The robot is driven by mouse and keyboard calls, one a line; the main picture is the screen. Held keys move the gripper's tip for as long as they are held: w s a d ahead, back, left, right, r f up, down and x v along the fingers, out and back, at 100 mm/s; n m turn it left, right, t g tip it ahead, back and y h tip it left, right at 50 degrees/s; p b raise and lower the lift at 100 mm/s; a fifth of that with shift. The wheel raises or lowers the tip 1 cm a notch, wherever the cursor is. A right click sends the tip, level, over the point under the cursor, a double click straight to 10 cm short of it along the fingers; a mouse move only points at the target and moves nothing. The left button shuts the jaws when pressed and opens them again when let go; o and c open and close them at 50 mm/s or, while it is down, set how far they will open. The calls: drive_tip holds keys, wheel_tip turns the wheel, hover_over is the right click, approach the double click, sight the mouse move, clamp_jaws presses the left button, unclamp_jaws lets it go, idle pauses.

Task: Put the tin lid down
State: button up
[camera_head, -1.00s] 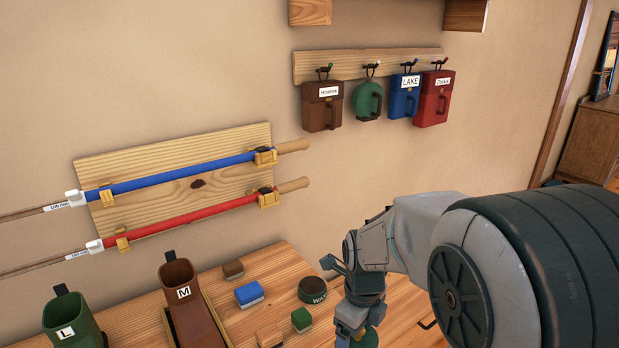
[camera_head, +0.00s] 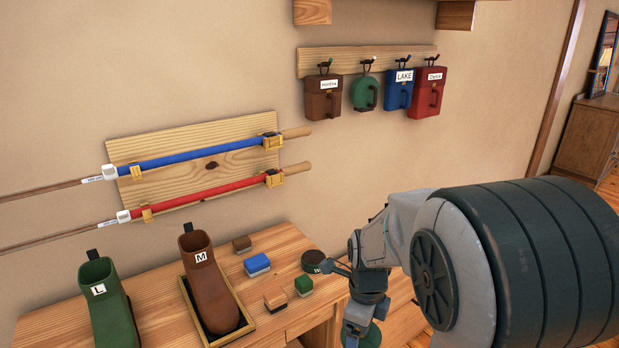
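A round dark wax tin (camera_head: 313,260) with a pale label on its side stands near the right back part of the wooden table. My gripper (camera_head: 356,328) points down in front of the table's right end, to the right of and lower in the picture than the tin. A green rounded shape (camera_head: 371,335) shows at its fingers, cut by the lower edge of the picture. I cannot tell whether this is the tin lid or whether the fingers are shut on it. No other lid can be made out.
The wooden table (camera_head: 155,313) bears a brown boot (camera_head: 207,283) in a tray (camera_head: 243,325), a green boot (camera_head: 103,308), a blue brush (camera_head: 257,265), a green block (camera_head: 304,286) and small brown blocks. Rods and flasks hang on the wall behind.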

drive_tip(key=shift+w+d+f+n, duration=0.15)
drive_tip(key=shift+w+f+n, duration=0.35)
drive_tip(key=shift+n, duration=0.3)
drive_tip(key=w+d+f+n, duration=0.2)
drive_tip(key=f+n, duration=0.4)
drive_tip(key=n, duration=0.5)
drive_tip(key=w+d+f+n, duration=0.2)
drive_tip(key=w+f+n, duration=0.2)
drive_tip(key=f+n, duration=0.3)
drive_tip(key=shift+w+d+f+n, duration=0.15)
drive_tip(key=shift+w+n, duration=0.1)
drive_tip(key=shift+n, duration=1.75)
